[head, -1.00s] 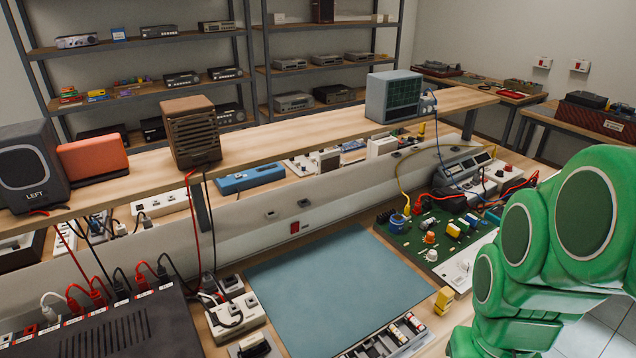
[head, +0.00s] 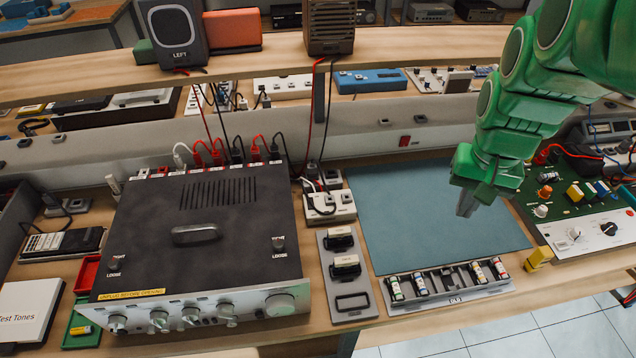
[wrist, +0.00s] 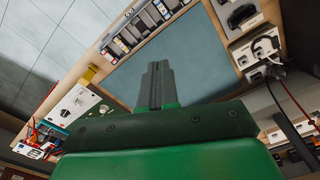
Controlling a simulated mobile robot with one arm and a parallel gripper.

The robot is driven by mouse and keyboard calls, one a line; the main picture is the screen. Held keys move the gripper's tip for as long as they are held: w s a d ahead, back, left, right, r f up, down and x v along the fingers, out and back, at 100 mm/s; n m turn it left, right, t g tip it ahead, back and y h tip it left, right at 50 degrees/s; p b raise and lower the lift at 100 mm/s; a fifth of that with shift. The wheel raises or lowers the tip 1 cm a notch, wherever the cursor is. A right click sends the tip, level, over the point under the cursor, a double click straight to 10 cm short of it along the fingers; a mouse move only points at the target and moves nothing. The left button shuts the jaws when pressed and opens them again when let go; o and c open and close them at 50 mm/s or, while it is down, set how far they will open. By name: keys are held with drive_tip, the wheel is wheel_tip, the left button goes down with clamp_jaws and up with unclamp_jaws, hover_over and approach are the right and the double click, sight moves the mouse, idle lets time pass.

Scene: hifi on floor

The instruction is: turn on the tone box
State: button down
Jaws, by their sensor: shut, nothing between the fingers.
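No device in view carries a label that I can read as "tone box", so I cannot tell which one it is. A white booklet marked "Test Tones" (head: 25,310) lies at the front left. A white panel with knobs (head: 590,235) sits by a green circuit board (head: 562,197) at the right; the panel also shows at the left in the wrist view (wrist: 80,103). A blue box (head: 370,81) stands behind the divider. My gripper (head: 466,208) is shut and empty, pointing down above the blue-grey mat (head: 400,225). In the wrist view its fingers (wrist: 157,70) are together over the mat.
A large black-topped amplifier (head: 190,240) with silver front knobs fills the left of the bench, with cables at its back. A raised shelf (head: 420,45) holds speakers (head: 172,30). The mat is clear.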

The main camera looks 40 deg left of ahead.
drive_tip(key=w+a+f+n, duration=0.1)
drive_tip(key=w+a, duration=0.1)
drive_tip(key=a, duration=0.6)
drive_tip(key=w+a+f+n, duration=0.1)
drive_tip(key=a+f+n, duration=0.1)
drive_tip(key=a, duration=0.7)
drive_tip(key=n+y, duration=0.1)
drive_tip(key=n, duration=0.2)
hover_over(310, 198)
drive_tip(key=s+d, duration=0.2)
drive_tip(key=shift+t, duration=0.4)
drive_tip(key=f, duration=0.4)
drive_tip(key=shift+w+a+f, duration=0.15)
drive_tip(key=shift+w+a, duration=0.1)
drive_tip(key=shift+f, duration=0.1)
drive_tip(key=f, duration=0.4)
drive_tip(key=w+f, duration=0.1)
drive_tip(key=f, duration=0.4)
drive_tip(key=a+f, duration=0.1)
drive_tip(key=f, duration=0.3)
drive_tip(key=shift+w+a+f, duration=0.1)
drive_tip(key=shift+w+f, duration=0.05)
drive_tip(key=shift+f, duration=0.2)
